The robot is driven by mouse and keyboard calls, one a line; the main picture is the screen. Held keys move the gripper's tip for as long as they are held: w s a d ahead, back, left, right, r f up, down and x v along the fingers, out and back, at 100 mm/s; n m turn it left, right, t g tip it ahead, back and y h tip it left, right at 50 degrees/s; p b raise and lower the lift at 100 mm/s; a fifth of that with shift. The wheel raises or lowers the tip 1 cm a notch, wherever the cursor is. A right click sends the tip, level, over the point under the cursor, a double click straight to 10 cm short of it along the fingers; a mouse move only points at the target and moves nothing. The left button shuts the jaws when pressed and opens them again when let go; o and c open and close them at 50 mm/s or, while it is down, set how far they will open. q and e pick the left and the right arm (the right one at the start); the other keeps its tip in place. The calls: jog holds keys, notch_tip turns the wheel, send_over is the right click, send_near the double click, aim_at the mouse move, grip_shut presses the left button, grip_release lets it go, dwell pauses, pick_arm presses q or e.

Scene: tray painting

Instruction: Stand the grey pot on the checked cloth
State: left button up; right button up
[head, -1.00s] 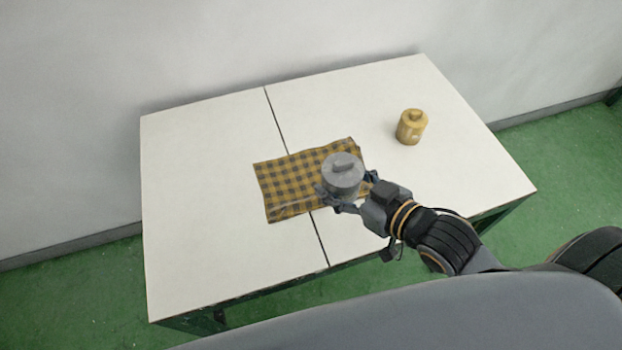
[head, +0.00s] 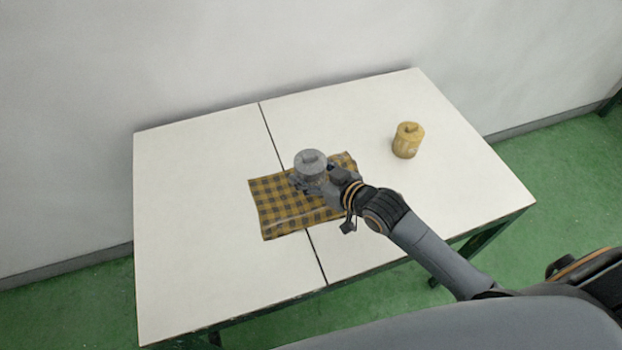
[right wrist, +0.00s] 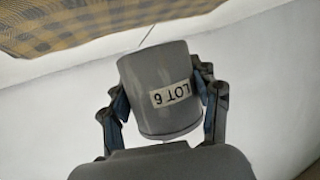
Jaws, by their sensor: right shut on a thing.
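The grey pot (head: 311,163) with its lid and knob is at the far edge of the checked cloth (head: 274,212) in the head view. My right gripper (head: 312,182) is shut on the pot from its near right side. In the right wrist view the fingers grip both sides of the pot (right wrist: 158,82), which bears a white "LOT 6" label. The yellow-and-grey cloth (right wrist: 60,25) shows at the top there, apart from the pot in the picture. The pot looks held above the cloth, but its height is hard to tell. My left gripper is not in view.
A yellow lidded pot (head: 407,141) stands on the right part of the white table (head: 190,200). A dark seam runs across the tabletop, partly under the cloth. The table's left side is clear. A pale wall rises behind it.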

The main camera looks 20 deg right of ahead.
aim_at(311, 183)
notch_tip(311, 183, down, 2)
jog(key=shift+f, duration=0.25)
jog(key=shift+s, duration=0.1)
jog(key=shift+f, duration=0.55)
jog(key=o, duration=1.5)
jog(key=shift+f, duration=0.15)
jog(key=shift+c, duration=0.2)
